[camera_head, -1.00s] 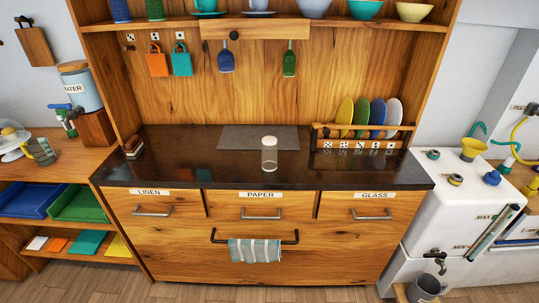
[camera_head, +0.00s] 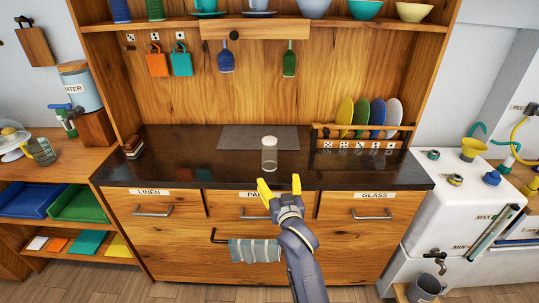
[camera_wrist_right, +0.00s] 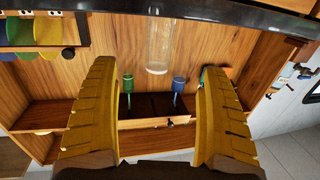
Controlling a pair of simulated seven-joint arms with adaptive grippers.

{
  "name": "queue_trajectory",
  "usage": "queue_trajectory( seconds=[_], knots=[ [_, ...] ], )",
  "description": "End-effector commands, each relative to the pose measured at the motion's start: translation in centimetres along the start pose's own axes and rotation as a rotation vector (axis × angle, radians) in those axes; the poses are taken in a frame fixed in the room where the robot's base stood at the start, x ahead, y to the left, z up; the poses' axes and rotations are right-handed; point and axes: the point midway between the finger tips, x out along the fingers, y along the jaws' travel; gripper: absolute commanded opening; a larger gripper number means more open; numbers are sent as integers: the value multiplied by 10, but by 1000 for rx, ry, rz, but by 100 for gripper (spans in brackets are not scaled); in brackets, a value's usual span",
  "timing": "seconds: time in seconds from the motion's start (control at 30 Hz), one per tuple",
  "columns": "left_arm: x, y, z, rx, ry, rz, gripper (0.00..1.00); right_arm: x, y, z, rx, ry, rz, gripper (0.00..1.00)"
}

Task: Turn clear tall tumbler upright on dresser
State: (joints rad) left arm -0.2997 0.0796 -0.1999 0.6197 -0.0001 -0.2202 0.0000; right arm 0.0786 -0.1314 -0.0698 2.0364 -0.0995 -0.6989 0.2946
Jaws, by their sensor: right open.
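The clear tall tumbler (camera_head: 269,155) stands on the dresser's dark counter (camera_head: 190,152), near the middle, just in front of a grey mat. Its upper end shows as a pale whitish disc, which looks like its closed base facing up. My right gripper (camera_head: 279,184) is open and empty at the counter's front edge, its yellow fingers apart, nearer the camera than the tumbler and not touching it. In the right wrist view the picture is upside down, and the tumbler (camera_wrist_right: 159,42) shows beyond and between the two open fingers. My left gripper is not in view.
A grey mat (camera_head: 258,137) lies behind the tumbler. A rack with several plates (camera_head: 377,118) stands at the counter's back right. The counter around the tumbler is clear.

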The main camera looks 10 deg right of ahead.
Motion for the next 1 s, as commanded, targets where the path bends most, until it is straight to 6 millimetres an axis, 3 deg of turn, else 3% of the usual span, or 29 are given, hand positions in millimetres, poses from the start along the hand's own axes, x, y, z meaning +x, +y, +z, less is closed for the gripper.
queue_trajectory(
  seconds=[0.5,1.0],
  knots=[
    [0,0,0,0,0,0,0,90,0,0,-1,-1,-1,81],
    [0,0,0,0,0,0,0,124,0,0,-1,0,-1,81]
  ],
)
